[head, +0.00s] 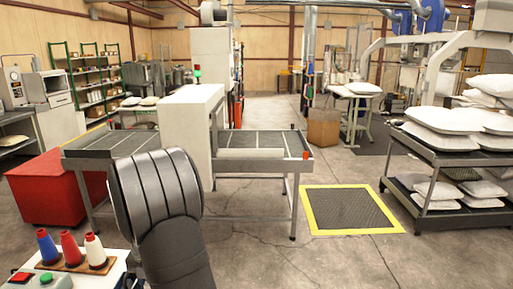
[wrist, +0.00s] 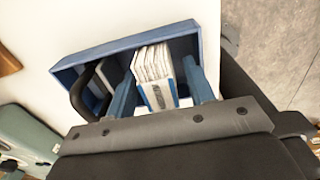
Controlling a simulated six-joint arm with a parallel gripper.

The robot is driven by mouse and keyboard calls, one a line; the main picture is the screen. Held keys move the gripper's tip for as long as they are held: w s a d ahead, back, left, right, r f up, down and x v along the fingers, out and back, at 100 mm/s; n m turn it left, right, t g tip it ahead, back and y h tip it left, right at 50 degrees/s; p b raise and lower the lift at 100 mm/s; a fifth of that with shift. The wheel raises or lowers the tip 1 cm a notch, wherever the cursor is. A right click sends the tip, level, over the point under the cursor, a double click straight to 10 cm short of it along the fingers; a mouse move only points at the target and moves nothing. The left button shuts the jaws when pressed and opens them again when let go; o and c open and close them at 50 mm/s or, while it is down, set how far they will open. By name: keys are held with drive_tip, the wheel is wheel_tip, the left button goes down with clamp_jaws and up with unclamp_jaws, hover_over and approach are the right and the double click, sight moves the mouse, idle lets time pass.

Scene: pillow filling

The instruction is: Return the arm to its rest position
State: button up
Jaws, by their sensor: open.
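My arm shows in the lower left of the head view as a dark ribbed link; my gripper is out of that view. In the wrist view, my gripper (wrist: 160,75) points at a blue open tray (wrist: 115,47) on a white surface. Its two blue-grey fingers are apart, with a stack of white, blue-banded pieces (wrist: 153,68) showing between them. The stack appears to be in the tray. I cannot tell whether the fingers touch it. The gripper's dark body hides the tray's near side.
A white surface (head: 75,274) at lower left bears coloured cones (head: 70,249). A red bin (head: 50,190) and grey conveyor tables (head: 262,140) stand beyond my arm. A cart with white pillows (head: 445,120) is at right. The floor around the yellow-edged mat (head: 350,209) is clear.

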drive_tip(key=shift+r, duration=2)
